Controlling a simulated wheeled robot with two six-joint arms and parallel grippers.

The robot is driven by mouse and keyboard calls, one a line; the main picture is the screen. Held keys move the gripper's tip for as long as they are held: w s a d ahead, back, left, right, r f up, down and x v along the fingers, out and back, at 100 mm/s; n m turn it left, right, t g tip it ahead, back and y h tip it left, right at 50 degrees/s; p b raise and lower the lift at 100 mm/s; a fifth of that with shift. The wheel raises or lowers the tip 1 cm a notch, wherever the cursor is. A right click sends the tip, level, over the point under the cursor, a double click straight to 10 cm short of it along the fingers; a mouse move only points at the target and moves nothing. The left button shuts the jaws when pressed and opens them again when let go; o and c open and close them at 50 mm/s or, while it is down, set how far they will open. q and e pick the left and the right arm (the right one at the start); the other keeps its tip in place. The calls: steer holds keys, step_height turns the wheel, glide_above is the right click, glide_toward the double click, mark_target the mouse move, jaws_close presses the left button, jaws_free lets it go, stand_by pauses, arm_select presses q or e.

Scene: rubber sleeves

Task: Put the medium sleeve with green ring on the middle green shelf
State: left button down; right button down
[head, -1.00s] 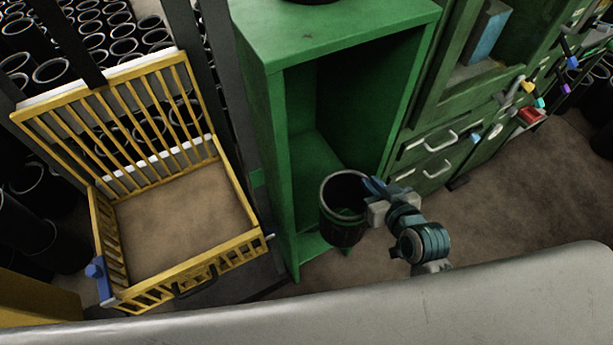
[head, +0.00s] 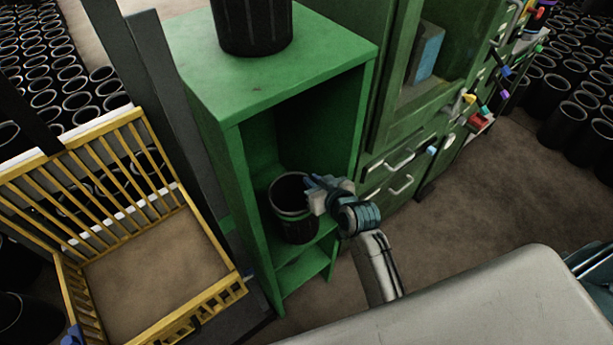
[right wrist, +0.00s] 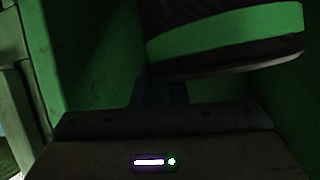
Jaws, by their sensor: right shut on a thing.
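The medium sleeve (head: 284,232), a black open-topped cylinder with a green ring, is inside the opening of the green shelf unit (head: 235,165). My right gripper (head: 318,194) is shut on its right side near the rim. The sleeve is roughly upright, over the middle green shelf (head: 326,231); I cannot tell whether its base touches the board. In the right wrist view the sleeve's dark side and green ring (right wrist: 225,34) fill the top right, with the fingers dark below. My left gripper is not in view.
A larger black sleeve (head: 252,22) stands on top of the unit. A yellow barred crate (head: 215,297) is at the left, beside a dark post. A green cabinet with drawers (head: 390,180) adjoins on the right. Many black sleeves (head: 570,120) stand on the floor.

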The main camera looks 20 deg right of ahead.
steer(key=w, duration=0.3)
steer(key=shift+w+a+r, duration=0.1)
steer(key=shift+w+a, duration=0.2)
steer(key=shift+a, duration=0.1)
steer(key=shift+f+p, duration=0.7)
steer(key=shift+f, duration=0.85)
steer(key=shift+s+f, duration=0.2)
steer(key=shift+f, duration=0.15)
steer(key=c, duration=1.6)
jaws_free()
steer(key=shift+f, duration=0.2)
steer(key=shift+c, duration=0.2)
steer(key=shift+o, duration=0.9)
steer(key=shift+w, duration=0.1)
steer(key=shift+r, duration=0.2)
steer(key=b+v, duration=0.2)
steer(key=v, duration=1)
